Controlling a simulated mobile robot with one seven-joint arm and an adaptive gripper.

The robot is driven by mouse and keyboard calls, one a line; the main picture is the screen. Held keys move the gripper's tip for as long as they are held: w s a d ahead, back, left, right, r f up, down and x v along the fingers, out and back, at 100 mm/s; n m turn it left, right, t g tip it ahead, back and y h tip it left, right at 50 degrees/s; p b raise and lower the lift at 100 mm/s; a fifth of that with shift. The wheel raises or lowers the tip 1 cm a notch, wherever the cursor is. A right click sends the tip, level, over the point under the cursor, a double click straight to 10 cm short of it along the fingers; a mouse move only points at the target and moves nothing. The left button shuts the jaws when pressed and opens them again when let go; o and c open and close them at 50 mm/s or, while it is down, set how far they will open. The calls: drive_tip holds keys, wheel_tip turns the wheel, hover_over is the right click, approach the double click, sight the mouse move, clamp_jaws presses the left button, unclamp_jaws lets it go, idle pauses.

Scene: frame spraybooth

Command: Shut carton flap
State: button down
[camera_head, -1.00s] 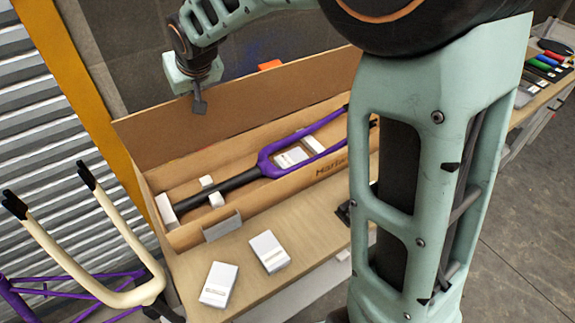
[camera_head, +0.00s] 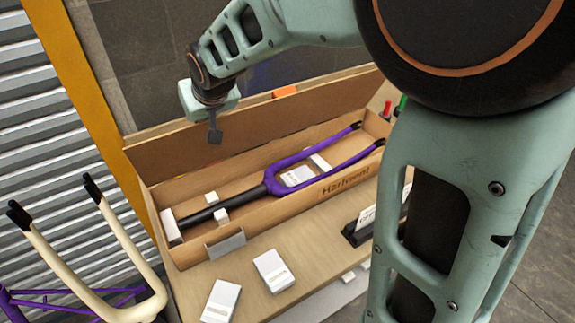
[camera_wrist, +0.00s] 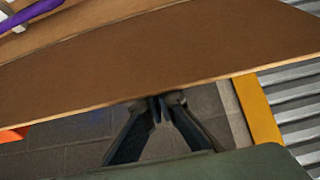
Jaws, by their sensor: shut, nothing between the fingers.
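The long cardboard carton (camera_head: 292,207) lies open on the bench. Its long back flap (camera_head: 255,126) stands up and leans away behind the carton; it also crosses the wrist view (camera_wrist: 150,55). A purple and black bicycle fork (camera_head: 262,188) lies inside with small white blocks and a white box. My gripper (camera_head: 214,136) points down by the flap's upper edge, towards its left part. In the wrist view its shut, empty fingers (camera_wrist: 158,104) are at the flap's edge; I cannot tell whether they touch it.
Two white boxes (camera_head: 273,270) lie on the bench (camera_head: 305,240) in front of the carton. A black holder with a card (camera_head: 358,229) stands to the right. A cream fork (camera_head: 135,285) stands at lower left. An orange thing (camera_head: 285,91) shows behind the flap.

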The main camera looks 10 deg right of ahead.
drive_tip(key=shift+s, duration=0.2)
drive_tip(key=shift+s+d+f, duration=0.15)
drive_tip(key=shift+s+d, duration=0.1)
drive_tip(key=shift+s, duration=0.3)
drive_tip(key=shift+s+d+f, duration=0.15)
drive_tip(key=shift+s+d, duration=0.05)
drive_tip(key=shift+s, duration=0.4)
drive_tip(key=shift+s+d+f, duration=0.15)
drive_tip(key=shift+s+d, duration=0.1)
drive_tip(key=shift+s, duration=0.3)
drive_tip(key=shift+s+d+f, duration=0.15)
drive_tip(key=shift+s+d, duration=0.05)
drive_tip(key=shift+s, duration=0.3)
wheel_tip(320, 180, up, 8)
drive_tip(key=p, duration=0.5)
drive_tip(key=shift+p, duration=0.4)
drive_tip(key=shift+f, duration=0.1)
